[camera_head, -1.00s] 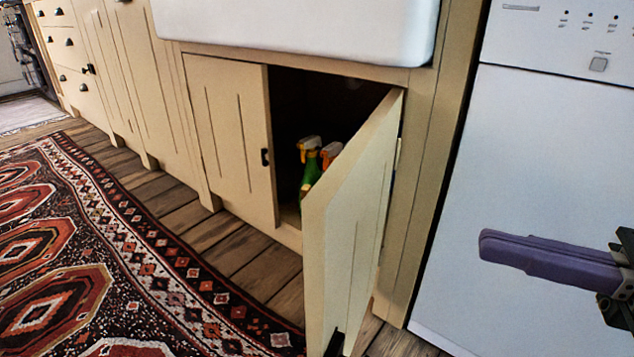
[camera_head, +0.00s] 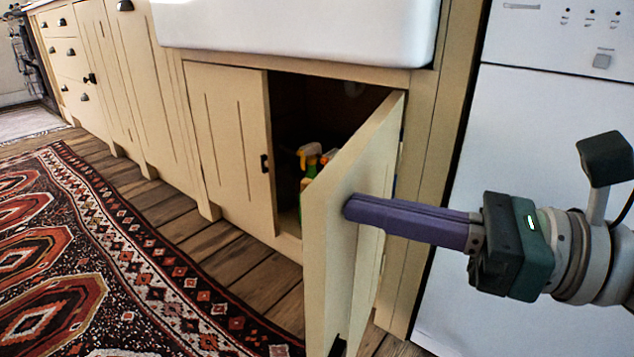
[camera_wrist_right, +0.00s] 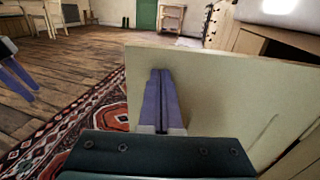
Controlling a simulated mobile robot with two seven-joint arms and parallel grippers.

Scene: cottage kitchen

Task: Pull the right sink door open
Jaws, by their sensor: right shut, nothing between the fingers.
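The right sink door (camera_head: 345,230) is cream-coloured, hinged on its right side, and swung well open. Its dark handle (camera_head: 337,345) shows low on the free edge, cut by the bottom of the head view. My right gripper (camera_head: 348,208) is shut and empty. Its purple fingers come from the right, with the tips at the door's outer face; I cannot tell if they touch. The wrist view shows the fingers (camera_wrist_right: 160,75) in front of the door panel (camera_wrist_right: 235,90). Purple fingers of my left gripper (camera_wrist_right: 18,78) show at that view's left edge, too small to judge.
The left sink door (camera_head: 230,140) is closed. Spray bottles (camera_head: 308,165) stand inside the dark cupboard under the white sink (camera_head: 300,30). A white appliance (camera_head: 540,120) stands at right. A patterned rug (camera_head: 130,270) lies on the wooden floor at left.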

